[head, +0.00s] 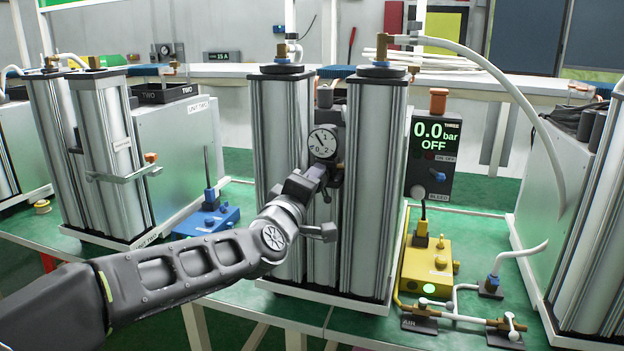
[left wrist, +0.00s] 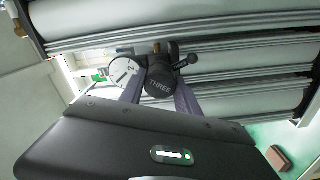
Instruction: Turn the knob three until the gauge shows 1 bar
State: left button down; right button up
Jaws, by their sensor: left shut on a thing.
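The black knob labelled THREE (left wrist: 160,84) sits between the two fingers of my left gripper (left wrist: 159,97) in the left wrist view. That gripper is shut on the knob. In the head view my left gripper (head: 325,172) reaches the front of the middle column unit and hides most of the knob. The round white gauge (head: 322,141) is just above the gripper, with a dark needle pointing up and left; its exact reading is hard to tell. The gauge also shows in the left wrist view (left wrist: 124,72), partly cut by a finger. My right gripper is out of view.
Tall silver columns (head: 377,200) flank the knob closely. A yellow box (head: 427,262) with a lit green button stands at right. UNIT TWO (head: 180,150) stands at left beside a blue box (head: 207,221).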

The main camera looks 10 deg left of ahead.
pick_arm(q)
jog(key=shift+m+p, duration=0.7)
jog(key=shift+m, duration=1.6)
jog(key=c, duration=0.9)
grip_release()
jog(key=shift+s, duration=0.1)
jog(key=s, duration=0.4)
jog(key=s+b, duration=0.1)
jog(key=s, duration=0.2)
jog(key=shift+s+a, duration=0.2)
jog(key=shift+s, duration=0.15)
